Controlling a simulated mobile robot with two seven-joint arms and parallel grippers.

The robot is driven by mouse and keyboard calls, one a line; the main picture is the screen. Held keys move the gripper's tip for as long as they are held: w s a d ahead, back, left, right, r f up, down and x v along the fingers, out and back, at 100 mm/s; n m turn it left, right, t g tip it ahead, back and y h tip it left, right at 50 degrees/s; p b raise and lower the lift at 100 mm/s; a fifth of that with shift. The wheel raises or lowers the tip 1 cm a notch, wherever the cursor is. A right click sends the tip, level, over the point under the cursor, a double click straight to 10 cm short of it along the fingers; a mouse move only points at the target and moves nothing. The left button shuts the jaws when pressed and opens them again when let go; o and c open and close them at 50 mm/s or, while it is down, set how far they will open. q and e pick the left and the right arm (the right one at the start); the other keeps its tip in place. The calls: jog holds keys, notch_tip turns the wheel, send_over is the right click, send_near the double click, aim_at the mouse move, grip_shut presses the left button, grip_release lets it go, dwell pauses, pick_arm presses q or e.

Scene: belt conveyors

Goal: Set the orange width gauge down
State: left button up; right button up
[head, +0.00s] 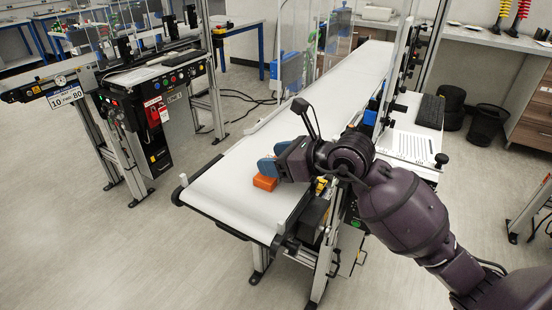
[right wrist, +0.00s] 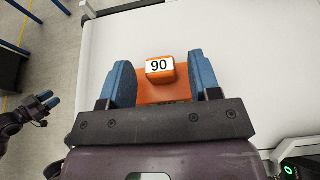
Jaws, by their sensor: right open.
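The orange width gauge (head: 264,183) rests on the white conveyor belt (head: 229,189) near its front end. In the right wrist view the orange width gauge (right wrist: 150,90) shows a white label reading 90. My right gripper (head: 272,167) is at the gauge, and its blue fingers (right wrist: 160,82) stand on either side of it. The fingers are open, with a gap between each finger and the gauge. Part of the gauge is hidden by the gripper body. My left gripper (right wrist: 35,107) shows at the left edge of the right wrist view, beside the belt; its jaw state is unclear.
A second conveyor (head: 156,72) with a 10–80 sign stands at the left. Clear guard panels (head: 293,60) flank the belt further back. The belt behind the gauge is clear.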

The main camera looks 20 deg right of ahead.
jog(key=v, duration=1.2)
